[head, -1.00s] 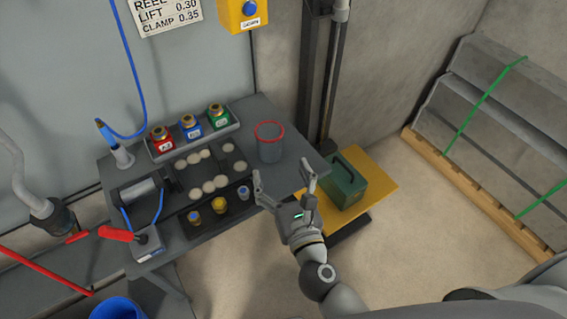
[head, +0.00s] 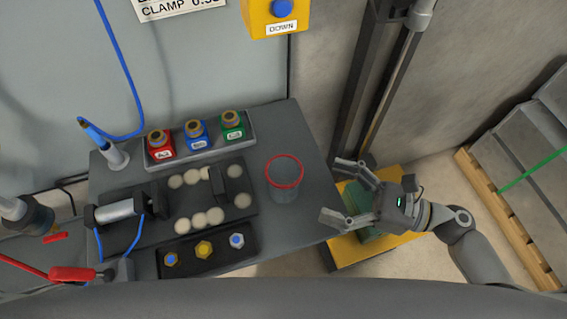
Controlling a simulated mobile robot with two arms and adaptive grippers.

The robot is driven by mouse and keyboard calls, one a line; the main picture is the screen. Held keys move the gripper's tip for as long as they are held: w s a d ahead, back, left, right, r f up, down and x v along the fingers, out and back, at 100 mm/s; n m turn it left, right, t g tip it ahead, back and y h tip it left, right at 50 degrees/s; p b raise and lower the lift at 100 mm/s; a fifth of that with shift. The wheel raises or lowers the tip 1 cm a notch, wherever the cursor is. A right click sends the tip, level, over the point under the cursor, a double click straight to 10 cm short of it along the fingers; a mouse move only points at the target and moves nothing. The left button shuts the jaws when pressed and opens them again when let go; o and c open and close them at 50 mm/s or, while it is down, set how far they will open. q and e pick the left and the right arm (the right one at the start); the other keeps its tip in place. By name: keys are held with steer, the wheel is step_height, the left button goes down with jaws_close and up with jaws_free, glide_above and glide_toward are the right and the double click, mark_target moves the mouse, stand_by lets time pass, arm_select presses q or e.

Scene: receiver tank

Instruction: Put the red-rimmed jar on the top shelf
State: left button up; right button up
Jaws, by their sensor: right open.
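The red-rimmed jar (head: 286,186) stands upright on the grey bench (head: 275,235), near its right edge. It is grey and see-through with a red ring at its mouth. My right gripper (head: 345,190) comes in from the right, open and empty. Its fingers point left toward the jar and are apart from it, to the right of the jar. No top shelf can be made out in this view.
Red, blue and green bottles stand in a rack (head: 200,140) behind a dark plate with pale discs (head: 190,200). A green box on a yellow platform (head: 350,250) lies under my right gripper. A dark post (head: 375,80) rises behind. A yellow DOWN button box (head: 275,16) hangs on the wall.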

mark_target(283, 178)
steer(key=x, duration=0.4)
steer(key=shift+s+a+r+p, duration=0.15)
steer(key=shift+a+r+p, duration=0.1)
steer(key=shift+p, duration=0.1)
steer(key=shift+w+a+f, duration=0.1)
steer(key=shift+w+a, duration=0.2)
steer(key=shift+a, duration=0.35)
steer(key=x, duration=0.3)
steer(key=shift+a, duration=0.2)
steer(key=shift+w+a+f, duration=0.1)
steer(key=shift+w+a, duration=0.1)
steer(key=shift+a, duration=0.3)
arm_select(q)
steer(key=shift+w+d+r, duration=0.3)
steer(key=shift+d+r, duration=0.05)
steer(key=shift+r, duration=0.3)
arm_select(e)
steer(key=c, duration=1.2)
arm_select(q)
step_height(283, 178, up, 6)
steer(key=p, duration=0.6)
steer(key=shift+w+f, duration=0.1)
arm_select(e)
step_height(283, 178, up, 18)
steer(key=shift+r, duration=0.1)
